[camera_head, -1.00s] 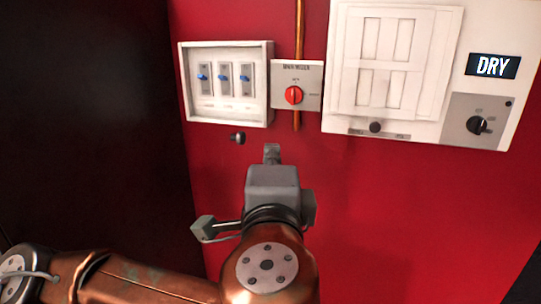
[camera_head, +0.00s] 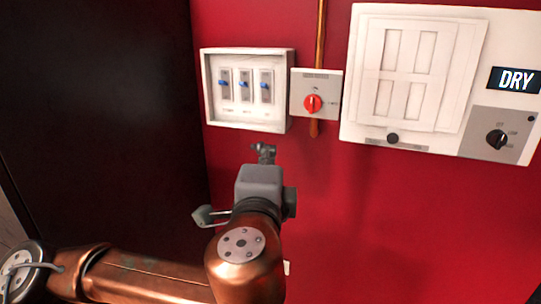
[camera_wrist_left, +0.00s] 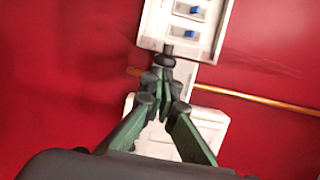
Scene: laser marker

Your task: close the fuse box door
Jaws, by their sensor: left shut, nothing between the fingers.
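The white fuse box (camera_head: 248,118) hangs on the red wall with its front open, showing several blue-levered switches (camera_head: 244,85). Its lower part also shows in the left wrist view (camera_wrist_left: 206,42). I cannot make out a separate door panel. My left gripper (camera_head: 264,150) is just below the box in the head view. My right gripper is out of view.
A grey switch box with a red dial (camera_head: 313,102) and a copper pipe (camera_head: 320,35) stand right of the fuse box. Further right is a large white panel (camera_head: 415,75) with a DRY display (camera_head: 516,80). A dark surface (camera_head: 100,110) fills the left; the lower red wall is clear.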

